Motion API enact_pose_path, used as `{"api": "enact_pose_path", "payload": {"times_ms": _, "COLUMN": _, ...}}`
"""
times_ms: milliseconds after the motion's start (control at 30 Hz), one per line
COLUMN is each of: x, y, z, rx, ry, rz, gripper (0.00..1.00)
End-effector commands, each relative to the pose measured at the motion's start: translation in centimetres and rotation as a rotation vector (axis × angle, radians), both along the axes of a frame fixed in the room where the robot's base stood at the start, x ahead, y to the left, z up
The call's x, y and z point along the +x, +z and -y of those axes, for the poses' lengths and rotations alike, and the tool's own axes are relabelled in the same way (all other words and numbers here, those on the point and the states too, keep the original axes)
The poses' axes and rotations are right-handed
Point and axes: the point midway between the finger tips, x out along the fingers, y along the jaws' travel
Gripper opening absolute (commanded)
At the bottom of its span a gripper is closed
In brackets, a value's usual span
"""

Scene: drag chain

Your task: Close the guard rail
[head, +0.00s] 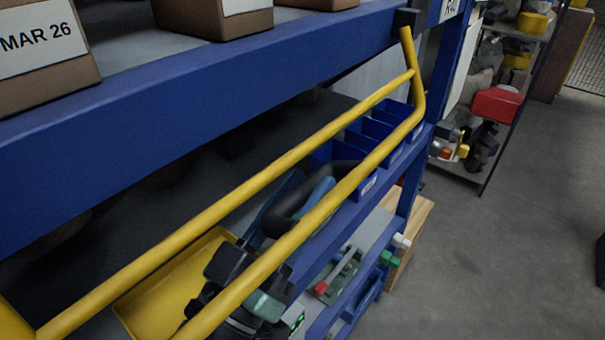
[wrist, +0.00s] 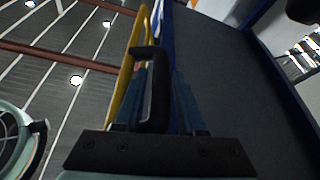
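The guard rail (head: 225,205) is a yellow tubular frame with two long bars along the front of a blue shelf. It slants from lower left up to a black mount at upper right. My gripper (head: 314,178) is behind the bars in the head view, partly hidden by the lower bar. Its two blue fingers are apart, and a black loop shows by them. In the wrist view the rail (wrist: 122,85) is just left of the fingers.
The blue beam (head: 200,85) carries labelled boxes (head: 45,45) above. Blue bins (head: 375,135) and a yellow tray (head: 175,290) lie on the shelf behind the rail. A wooden crate (head: 412,230) stands below. The floor (head: 500,240) at right is clear.

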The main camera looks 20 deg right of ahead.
Motion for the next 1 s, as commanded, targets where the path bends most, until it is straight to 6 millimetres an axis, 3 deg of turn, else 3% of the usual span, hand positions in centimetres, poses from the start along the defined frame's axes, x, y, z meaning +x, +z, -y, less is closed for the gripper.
{"api": "enact_pose_path", "payload": {"times_ms": 300, "x": 0.19, "y": 0.04, "z": 0.25, "rx": 0.001, "ry": 0.000, "rz": -0.001, "gripper": 0.40}}
{"api": "enact_pose_path", "payload": {"times_ms": 533, "x": 0.17, "y": 0.06, "z": 0.23, "rx": 0.000, "ry": 0.000, "rz": 0.000, "gripper": 0.00}}
{"api": "enact_pose_path", "payload": {"times_ms": 1000, "x": 0.16, "y": 0.09, "z": 0.21, "rx": 0.000, "ry": 0.000, "rz": 0.000, "gripper": 0.00}}
